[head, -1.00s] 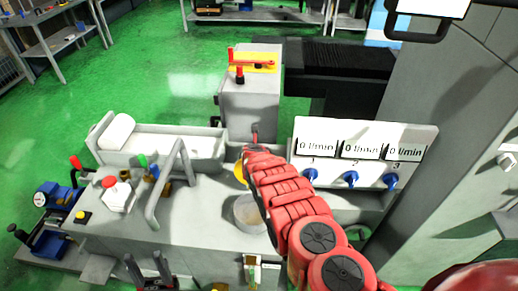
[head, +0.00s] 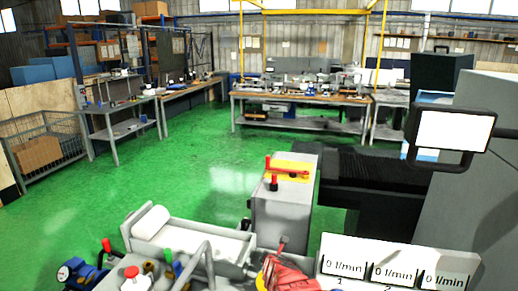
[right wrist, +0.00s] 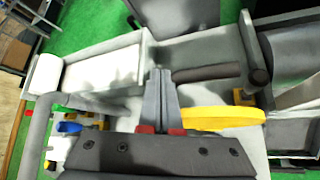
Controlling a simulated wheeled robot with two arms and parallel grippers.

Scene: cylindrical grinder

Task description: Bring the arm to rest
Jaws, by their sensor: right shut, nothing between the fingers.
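My right arm (head: 287,277) shows as a red piece at the bottom edge of the head view, in front of the grey upright housing (head: 285,215) of the grinder. Most of the arm is out of that view. In the right wrist view my right gripper (right wrist: 161,80) has its two grey fingers together with nothing between them. It is over the grinder bed, beside a yellow disc-shaped part (right wrist: 222,118) and a dark rod (right wrist: 207,72). I cannot tell whether the fingers touch anything. My left gripper is not in view.
A grey trough with a white roll (head: 152,222) lies left of the housing. A flow panel (head: 395,264) with "0 l/min" readings and a screen (head: 454,131) stand at the right. Green floor (head: 190,175) is open behind the machine; workbenches (head: 300,100) line the back.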

